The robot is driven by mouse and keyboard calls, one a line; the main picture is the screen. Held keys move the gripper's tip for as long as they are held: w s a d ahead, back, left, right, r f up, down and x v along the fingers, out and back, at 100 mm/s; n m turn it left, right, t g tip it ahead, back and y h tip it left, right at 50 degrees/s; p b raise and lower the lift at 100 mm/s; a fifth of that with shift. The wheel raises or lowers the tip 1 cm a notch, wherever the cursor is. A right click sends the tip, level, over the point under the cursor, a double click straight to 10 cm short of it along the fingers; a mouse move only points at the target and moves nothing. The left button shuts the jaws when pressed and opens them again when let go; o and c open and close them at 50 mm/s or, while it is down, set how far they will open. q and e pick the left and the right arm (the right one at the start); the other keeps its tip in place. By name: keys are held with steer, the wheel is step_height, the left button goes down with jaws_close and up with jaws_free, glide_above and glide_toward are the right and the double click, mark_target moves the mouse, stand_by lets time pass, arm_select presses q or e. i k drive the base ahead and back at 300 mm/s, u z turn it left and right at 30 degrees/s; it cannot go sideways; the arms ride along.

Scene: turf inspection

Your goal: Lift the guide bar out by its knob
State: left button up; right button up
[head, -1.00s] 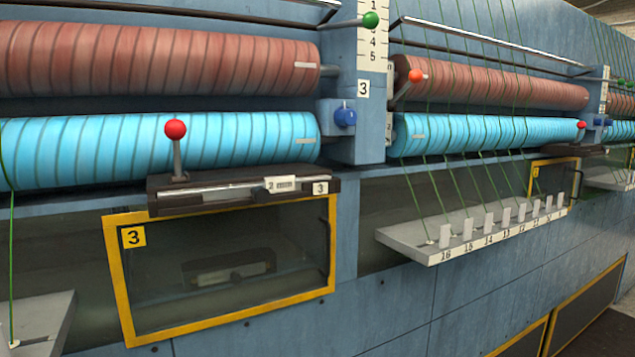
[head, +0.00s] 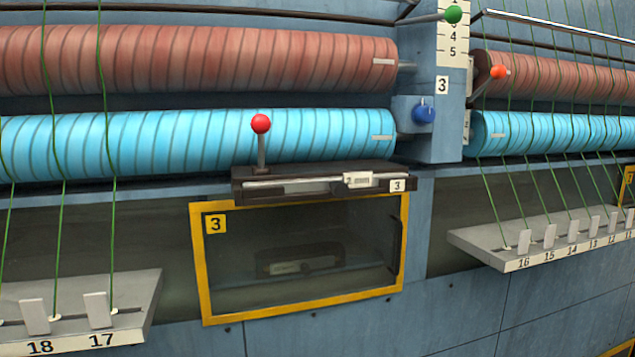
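A red ball knob (head: 261,124) stands upright on a short grey stem, left of centre in the head view. The stem rises from the left end of a dark bar housing (head: 300,172) marked 3, below the blue roller. A bright metal rod (head: 298,182) lies along the front of this housing, with a white block (head: 358,180) near its right end. I cannot tell which part is the guide bar or how the knob joins it. Neither of my grippers is in view.
A yellow-framed dark window (head: 300,262) sits under the housing. The blue roller (head: 200,145) lies close behind the knob. Grey shelves stick out at left (head: 120,300) and right (head: 540,242), with green threads rising from them. Other levers have green (head: 453,14) and orange (head: 498,72) knobs.

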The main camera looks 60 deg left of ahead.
mark_target(340, 187)
steer(key=u, duration=0.05)
steer(key=k, duration=0.45)
steer(key=z, duration=1.05)
steer(key=i, duration=0.1)
steer(key=u, duration=2.55)
steer(key=i, duration=0.45)
steer(key=u, duration=0.65)
steer(key=k, duration=0.9)
steer(key=u, duration=0.2)
steer(key=i, duration=0.85)
